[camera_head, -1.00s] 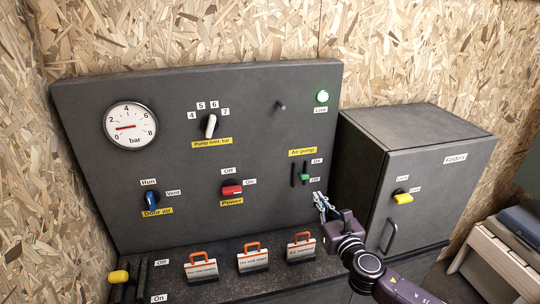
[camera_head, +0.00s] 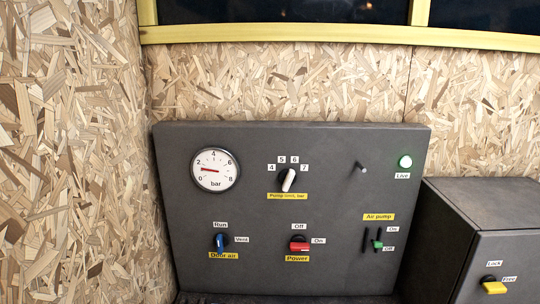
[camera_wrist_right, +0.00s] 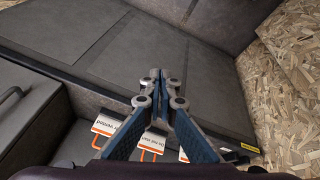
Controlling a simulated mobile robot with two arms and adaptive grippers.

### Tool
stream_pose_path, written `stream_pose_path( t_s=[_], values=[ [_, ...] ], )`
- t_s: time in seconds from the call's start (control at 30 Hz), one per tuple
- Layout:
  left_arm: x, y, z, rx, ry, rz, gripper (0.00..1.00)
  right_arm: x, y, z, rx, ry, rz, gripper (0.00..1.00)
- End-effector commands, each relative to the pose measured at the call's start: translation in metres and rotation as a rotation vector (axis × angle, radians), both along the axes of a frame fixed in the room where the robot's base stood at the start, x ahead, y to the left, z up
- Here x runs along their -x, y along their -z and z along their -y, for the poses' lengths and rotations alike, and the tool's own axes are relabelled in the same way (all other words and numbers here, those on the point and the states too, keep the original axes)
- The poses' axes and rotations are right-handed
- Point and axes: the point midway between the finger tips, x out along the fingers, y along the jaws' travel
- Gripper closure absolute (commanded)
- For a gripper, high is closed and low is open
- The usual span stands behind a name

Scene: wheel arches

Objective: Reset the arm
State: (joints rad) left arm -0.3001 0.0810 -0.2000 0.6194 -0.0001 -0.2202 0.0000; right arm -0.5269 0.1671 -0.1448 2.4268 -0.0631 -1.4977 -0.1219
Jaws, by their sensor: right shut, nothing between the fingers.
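My right gripper (camera_wrist_right: 160,76) shows in the right wrist view with its two fingers pressed together and nothing between them. It points toward the dark grey panel, which fills the upper part of that view. My right arm is outside the head view. My left gripper is in neither view. The head view shows the control panel (camera_head: 330,155) with a pressure gauge (camera_head: 215,169), a white pump limit knob (camera_head: 288,180), a blue door air knob (camera_head: 220,242), a red power knob (camera_head: 299,246) and a green air pump switch (camera_head: 377,245) near Off.
A grey cabinet (camera_head: 480,205) with a yellow latch (camera_head: 494,287) stands right of the panel. Tags with orange handles (camera_wrist_right: 150,155) sit below the fingers in the wrist view. The cabinet handle (camera_wrist_right: 10,95) is at its left edge.

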Motion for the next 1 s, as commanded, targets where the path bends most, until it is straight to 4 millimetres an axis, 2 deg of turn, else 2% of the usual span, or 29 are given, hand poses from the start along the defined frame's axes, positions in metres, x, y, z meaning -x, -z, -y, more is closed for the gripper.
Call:
stream_pose_path(
  t_s=[0.03, 0.13, 0.2, 0.47, 0.57, 0.77, 0.87, 1.0],
  values=[
    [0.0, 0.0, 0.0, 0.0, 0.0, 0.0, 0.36, 0.015, 0.0, -0.007, -0.052, 0.056, -0.035, 1.0],
    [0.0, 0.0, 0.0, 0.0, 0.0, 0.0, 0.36, 0.042, 0.0, -0.019, -0.14, 0.163, -0.104, 1.0],
    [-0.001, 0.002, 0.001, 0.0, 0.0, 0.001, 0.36, 0.034, 0.019, -0.018, -0.128, 0.151, -0.104, 1.0],
    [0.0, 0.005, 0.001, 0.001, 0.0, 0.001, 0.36, 0.024, 0.082, -0.019, -0.121, 0.145, -0.126, 1.0],
    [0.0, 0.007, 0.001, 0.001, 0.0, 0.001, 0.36, 0.023, 0.113, -0.02, -0.119, 0.143, -0.138, 1.0],
    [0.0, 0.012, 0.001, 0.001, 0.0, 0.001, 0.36, 0.032, 0.2, -0.02, -0.113, 0.139, -0.173, 1.0],
    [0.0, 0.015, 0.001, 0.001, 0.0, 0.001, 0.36, 0.043, 0.247, -0.019, -0.109, 0.136, -0.19, 1.0],
    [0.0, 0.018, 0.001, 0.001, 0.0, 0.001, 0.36, 0.07, 0.308, -0.015, -0.103, 0.133, -0.218, 1.0]
  ],
)
